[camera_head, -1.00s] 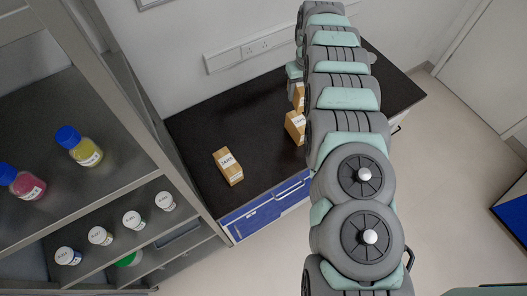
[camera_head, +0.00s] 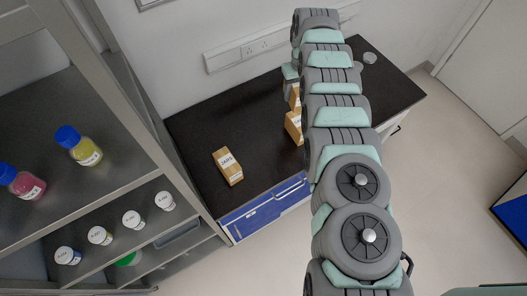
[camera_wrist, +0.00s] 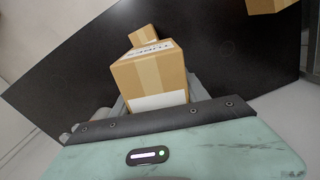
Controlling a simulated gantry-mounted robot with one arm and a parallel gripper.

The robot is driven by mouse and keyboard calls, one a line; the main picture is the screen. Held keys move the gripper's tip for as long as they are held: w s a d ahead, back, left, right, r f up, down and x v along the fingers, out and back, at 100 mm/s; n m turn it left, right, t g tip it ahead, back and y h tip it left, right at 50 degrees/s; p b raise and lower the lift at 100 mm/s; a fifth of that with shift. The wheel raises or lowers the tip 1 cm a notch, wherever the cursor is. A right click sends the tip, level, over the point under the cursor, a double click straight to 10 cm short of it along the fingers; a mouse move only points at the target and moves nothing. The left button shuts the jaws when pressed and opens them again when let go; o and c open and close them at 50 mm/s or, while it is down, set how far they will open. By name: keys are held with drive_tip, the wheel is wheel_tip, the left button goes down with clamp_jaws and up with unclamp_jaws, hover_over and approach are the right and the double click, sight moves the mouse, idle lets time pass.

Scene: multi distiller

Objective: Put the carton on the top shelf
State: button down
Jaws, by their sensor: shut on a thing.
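In the wrist view, my gripper (camera_wrist: 152,98) is shut on a brown carton (camera_wrist: 150,76) with a white label. A second carton (camera_wrist: 143,35) shows just beyond it, and a third (camera_wrist: 268,5) is cut off at the top right. In the head view, one carton (camera_head: 228,166) stands clear on the black counter. Two more, an upper one (camera_head: 294,98) and a lower one (camera_head: 293,127), are partly hidden by my arm. The shelf unit's upper visible shelf (camera_head: 110,115) is at the left.
The upper shelf holds a yellow bottle (camera_head: 80,146) and a pink bottle (camera_head: 20,182), with bare room behind them. Several white jars, including one at the right (camera_head: 165,201), stand on the shelf below. A grey upright (camera_head: 125,115) borders the black counter (camera_head: 205,118).

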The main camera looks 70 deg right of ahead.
drive_tip(key=shift+w, duration=0.4)
drive_tip(key=shift+a+f, duration=0.2)
drive_tip(key=shift+f, duration=0.05)
drive_tip(key=shift+w+a+f+n, duration=0.3)
drive_tip(key=shift+w+f, duration=0.1)
drive_tip(key=shift+w, duration=0.15)
drive_tip(key=shift+w, duration=0.1)
drive_tip(key=w+a+f+n, duration=0.2)
drive_tip(key=w+a+f, duration=0.2)
drive_tip(key=a+f, duration=0.4)
drive_tip(key=a, duration=0.4)
drive_tip(key=shift+w+a+f+n, duration=0.15)
drive_tip(key=shift+a+f+n, duration=0.2)
drive_tip(key=shift+f+n, duration=0.05)
drive_tip(key=shift+f, duration=0.1)
